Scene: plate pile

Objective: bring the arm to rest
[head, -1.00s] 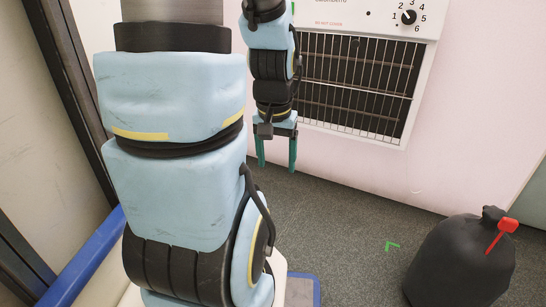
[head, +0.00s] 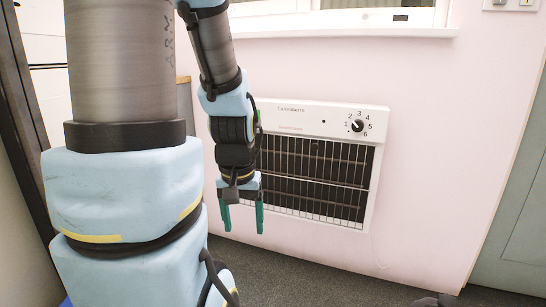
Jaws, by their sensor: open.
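My gripper (head: 243,218) hangs from my arm in the head view, left of the middle, with its two green fingers pointing down. The fingers are apart and nothing is between them. My arm is blue and black with grey tube sections, and its large near links fill the left of the view. In the picture the gripper overlaps the lower left corner of a wall heater (head: 315,163). I cannot tell how far it is from the wall.
The white heater with a dark grille and a numbered dial (head: 357,126) is on the pink wall (head: 430,190). A window sill (head: 345,27) runs above. Grey floor (head: 310,280) shows below. The top of a dark object (head: 438,300) shows at the bottom right edge. A grey-green door (head: 520,215) stands at right.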

